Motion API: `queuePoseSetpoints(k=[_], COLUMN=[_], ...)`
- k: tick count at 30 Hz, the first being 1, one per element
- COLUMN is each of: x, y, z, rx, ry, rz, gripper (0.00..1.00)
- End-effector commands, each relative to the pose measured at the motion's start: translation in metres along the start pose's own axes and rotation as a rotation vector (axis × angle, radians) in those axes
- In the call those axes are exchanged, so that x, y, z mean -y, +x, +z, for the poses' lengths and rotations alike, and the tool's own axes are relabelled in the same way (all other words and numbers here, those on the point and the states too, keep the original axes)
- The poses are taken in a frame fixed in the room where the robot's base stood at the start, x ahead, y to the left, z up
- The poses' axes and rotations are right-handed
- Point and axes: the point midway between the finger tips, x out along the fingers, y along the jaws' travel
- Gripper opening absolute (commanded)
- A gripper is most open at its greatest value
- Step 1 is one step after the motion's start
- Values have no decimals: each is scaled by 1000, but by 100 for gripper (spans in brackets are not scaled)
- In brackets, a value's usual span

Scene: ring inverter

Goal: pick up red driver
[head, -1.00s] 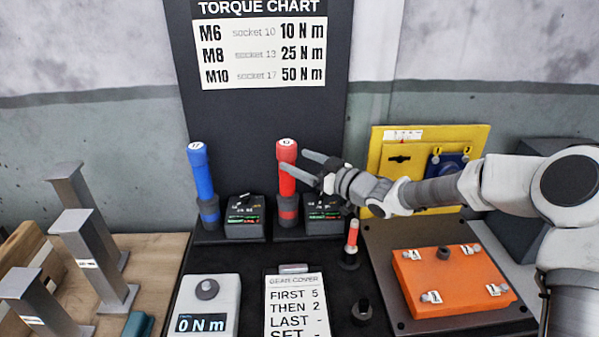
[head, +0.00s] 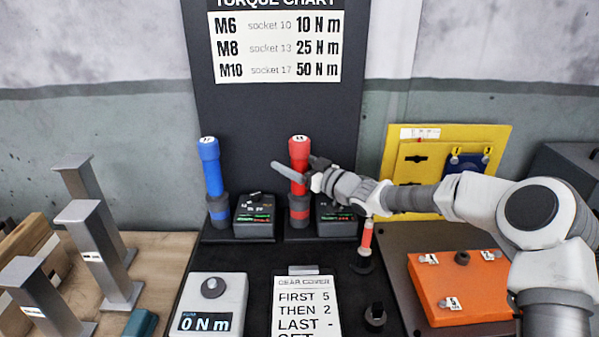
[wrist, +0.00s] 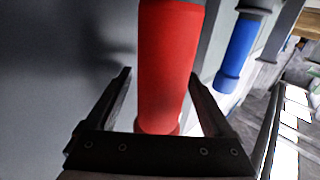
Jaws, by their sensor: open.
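The red driver (head: 299,152) stands upright in its dark holder at the back of the black bench, next to a small black box with lit displays. My gripper (head: 300,168) comes from the right at the driver's upper body, one finger in front of it and the other behind it. In the wrist view the red driver (wrist: 168,65) rises between the two spread fingers, and my gripper (wrist: 160,110) is open around it. Gaps show between the fingers and the red body, so it is not clamped.
A blue driver (head: 210,168) stands upright to the left. A small red-topped tool (head: 366,238) stands below my wrist. An orange cover (head: 462,285) lies at the right, and a yellow board (head: 412,150) stands behind my arm. Grey posts (head: 95,245) stand at the left.

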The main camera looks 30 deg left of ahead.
Motion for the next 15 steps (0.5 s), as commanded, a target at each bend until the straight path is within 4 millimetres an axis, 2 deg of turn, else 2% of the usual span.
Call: queuePoseSetpoints(k=[8,11,15], x=[0,0,0], y=[4,4,4], z=[0,0,0], rx=[-1,0,0], ry=[0,0,0], rz=[0,0,0], gripper=[86,72,47])
